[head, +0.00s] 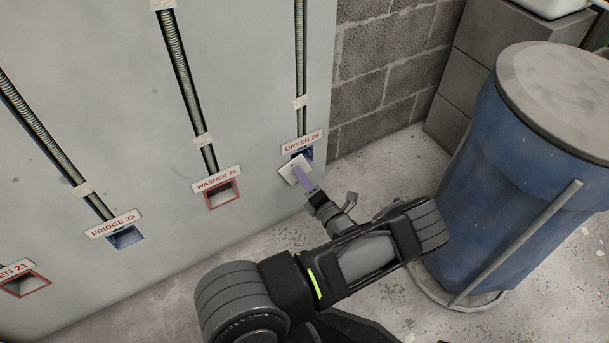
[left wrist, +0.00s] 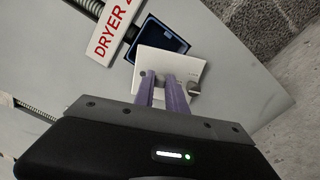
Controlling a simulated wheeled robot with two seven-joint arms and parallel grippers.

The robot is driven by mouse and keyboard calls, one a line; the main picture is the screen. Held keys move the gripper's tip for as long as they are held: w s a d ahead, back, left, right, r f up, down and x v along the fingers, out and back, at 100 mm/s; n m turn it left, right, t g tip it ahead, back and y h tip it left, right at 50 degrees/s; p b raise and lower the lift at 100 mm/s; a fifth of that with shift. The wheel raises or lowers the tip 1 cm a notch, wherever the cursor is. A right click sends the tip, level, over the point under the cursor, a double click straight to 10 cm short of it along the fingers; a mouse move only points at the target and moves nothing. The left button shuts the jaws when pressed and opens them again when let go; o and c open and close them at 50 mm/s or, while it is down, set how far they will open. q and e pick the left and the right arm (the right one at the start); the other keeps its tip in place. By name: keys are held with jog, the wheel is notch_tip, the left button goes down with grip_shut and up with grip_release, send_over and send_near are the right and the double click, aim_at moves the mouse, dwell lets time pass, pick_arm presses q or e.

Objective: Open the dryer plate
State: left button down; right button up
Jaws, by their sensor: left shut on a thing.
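The dryer plate (head: 292,169) is a small white cover below the "DRYER" label (head: 302,142). In the left wrist view the plate (left wrist: 193,68) is tilted away from a dark blue box (left wrist: 157,42), whose opening shows beside it. The blue box (head: 306,154) also shows in part in the head view, behind the plate. My left gripper (head: 299,176) has purple fingers and is shut on the plate. Its fingertips (left wrist: 161,78) overlap the plate's face in the left wrist view; the exact grip point is hidden. My right gripper is not in view.
The grey wall panel holds other boxes: washer (head: 222,197), fridge (head: 126,237) and an oven-labelled one (head: 22,285), with conduits (head: 186,90) above. A blue lidded barrel (head: 500,180) stands at right. A block wall (head: 385,65) is behind. Concrete floor lies below.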

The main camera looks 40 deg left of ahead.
pick_arm(q)
jog(key=shift+s+a+f+m, duration=0.1)
jog(key=shift+s+m, duration=0.1)
jog(key=shift+m, duration=0.75)
jog(key=shift+s+f+m, duration=0.1)
jog(key=shift+s+m, duration=0.1)
jog(key=shift+m, duration=0.75)
jog(key=c, duration=1.4)
grip_release()
jog(key=shift+o, duration=0.2)
jog(key=p+v, duration=0.2)
jog(key=v, duration=0.5)
jog(key=shift+d, duration=0.4)
